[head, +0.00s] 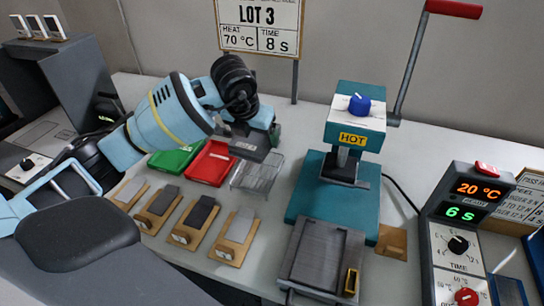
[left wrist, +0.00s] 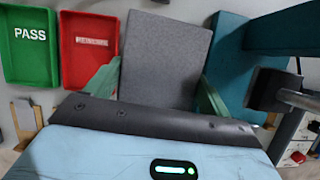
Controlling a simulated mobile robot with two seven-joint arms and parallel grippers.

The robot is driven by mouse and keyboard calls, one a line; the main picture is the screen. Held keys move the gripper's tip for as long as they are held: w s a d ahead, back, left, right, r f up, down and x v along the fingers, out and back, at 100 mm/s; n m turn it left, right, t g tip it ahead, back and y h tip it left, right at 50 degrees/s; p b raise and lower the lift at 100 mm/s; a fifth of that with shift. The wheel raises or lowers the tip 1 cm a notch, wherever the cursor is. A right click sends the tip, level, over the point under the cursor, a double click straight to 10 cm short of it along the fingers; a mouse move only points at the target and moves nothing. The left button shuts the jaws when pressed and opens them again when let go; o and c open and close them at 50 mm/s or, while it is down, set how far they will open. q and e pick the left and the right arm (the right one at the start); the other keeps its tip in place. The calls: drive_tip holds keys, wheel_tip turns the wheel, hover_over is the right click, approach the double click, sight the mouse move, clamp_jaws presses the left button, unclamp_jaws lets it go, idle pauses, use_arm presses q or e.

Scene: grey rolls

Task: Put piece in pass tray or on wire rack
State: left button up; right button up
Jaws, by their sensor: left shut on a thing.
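My left gripper (head: 262,140) is over the back of the table, near the trays and the wire rack. In the left wrist view its green fingers (left wrist: 158,92) are shut on a flat grey piece (left wrist: 165,50), one finger at each side. In the head view the arm and gripper largely hide this piece. The green pass tray (head: 172,159) lies to the left, marked PASS in the left wrist view (left wrist: 29,62). The wire rack (head: 256,174) stands just in front of the gripper, right of the red tray. My right gripper is out of view.
A red tray (head: 209,164) sits between pass tray and rack. Several wooden stands with grey pieces (head: 202,213) line the front. A teal press (head: 350,140) labelled HOT stands right; its handle is raised. A control box (head: 468,230) reads 20 °C and 6 s. A LOT 3 sign (head: 260,25) stands behind.

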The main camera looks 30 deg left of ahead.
sight(250, 142)
use_arm(q)
drive_tip(key=shift+w+a+r+n, duration=0.15)
drive_tip(key=shift+w+r+n, duration=0.15)
drive_tip(key=shift+w, duration=0.3)
drive_tip(key=shift+s, duration=0.1)
drive_tip(key=shift+s+f, duration=0.15)
wheel_tip(250, 142, down, 5)
drive_tip(key=shift+f, duration=2.25)
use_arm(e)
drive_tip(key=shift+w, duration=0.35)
use_arm(q)
drive_tip(key=shift+f, duration=0.1)
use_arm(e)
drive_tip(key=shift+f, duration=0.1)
use_arm(q)
drive_tip(key=o, duration=1)
drive_tip(key=shift+o, duration=0.2)
drive_tip(key=shift+r, duration=0.35)
drive_tip(key=v, duration=1.1)
drive_tip(key=shift+s+r+p, duration=0.15)
drive_tip(key=shift+s+p, duration=0.05)
drive_tip(key=shift+p, duration=0.1)
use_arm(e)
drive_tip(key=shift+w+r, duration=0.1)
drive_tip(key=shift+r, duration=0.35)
